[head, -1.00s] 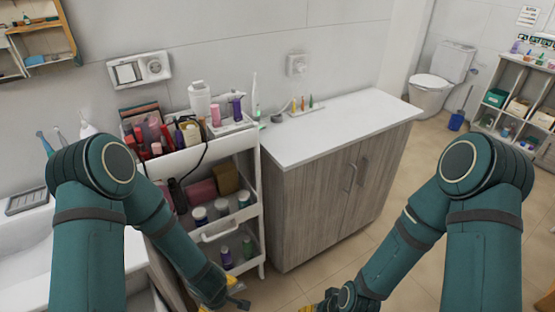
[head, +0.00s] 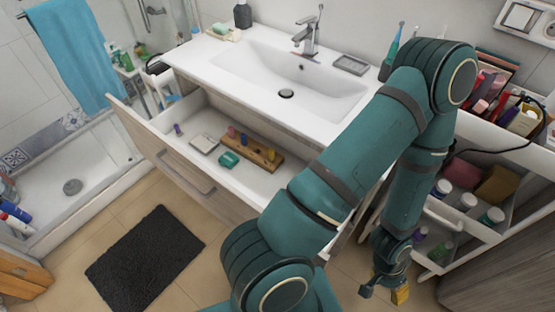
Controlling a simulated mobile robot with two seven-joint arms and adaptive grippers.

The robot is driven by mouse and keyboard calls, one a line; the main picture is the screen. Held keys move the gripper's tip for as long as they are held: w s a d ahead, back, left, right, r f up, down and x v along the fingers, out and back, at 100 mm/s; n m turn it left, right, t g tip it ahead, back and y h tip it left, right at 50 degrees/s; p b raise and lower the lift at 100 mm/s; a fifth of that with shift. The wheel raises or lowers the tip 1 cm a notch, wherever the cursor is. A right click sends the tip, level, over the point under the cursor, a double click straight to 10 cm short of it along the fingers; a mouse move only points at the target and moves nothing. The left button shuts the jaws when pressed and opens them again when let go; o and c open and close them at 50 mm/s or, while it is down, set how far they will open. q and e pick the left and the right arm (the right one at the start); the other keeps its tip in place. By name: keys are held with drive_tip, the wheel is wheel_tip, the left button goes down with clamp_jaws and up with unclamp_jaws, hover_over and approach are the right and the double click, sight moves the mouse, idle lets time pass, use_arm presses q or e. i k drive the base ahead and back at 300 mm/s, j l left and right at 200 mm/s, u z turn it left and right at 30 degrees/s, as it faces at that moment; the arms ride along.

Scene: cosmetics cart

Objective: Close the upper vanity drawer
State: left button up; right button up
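The upper vanity drawer (head: 182,158) stands pulled out beneath the white sink top (head: 205,72). Its wooden front faces the lower left, with a bar handle (head: 186,174) on the front side. My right gripper is out of view.
The cosmetics cart (head: 490,232) with bottles stands close at the right of my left gripper. A black mat (head: 146,258) lies on the floor before the drawer. The shower tray (head: 50,205) is at the left. Floor between mat and drawer is clear.

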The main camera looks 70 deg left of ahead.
sight(237, 195)
drive_tip(key=l+u, duration=0.75)
drive_tip(key=u, duration=0.35)
drive_tip(key=k+u, duration=0.15)
drive_tip(key=u, duration=0.8)
drive_tip(key=k+u, duration=0.1)
drive_tip(key=u, duration=0.9)
drive_tip(key=i+l+z, duration=0.1)
drive_tip(key=l+z, duration=0.25)
drive_tip(key=i+l+z, duration=0.15)
drive_tip(key=l+z, duration=0.15)
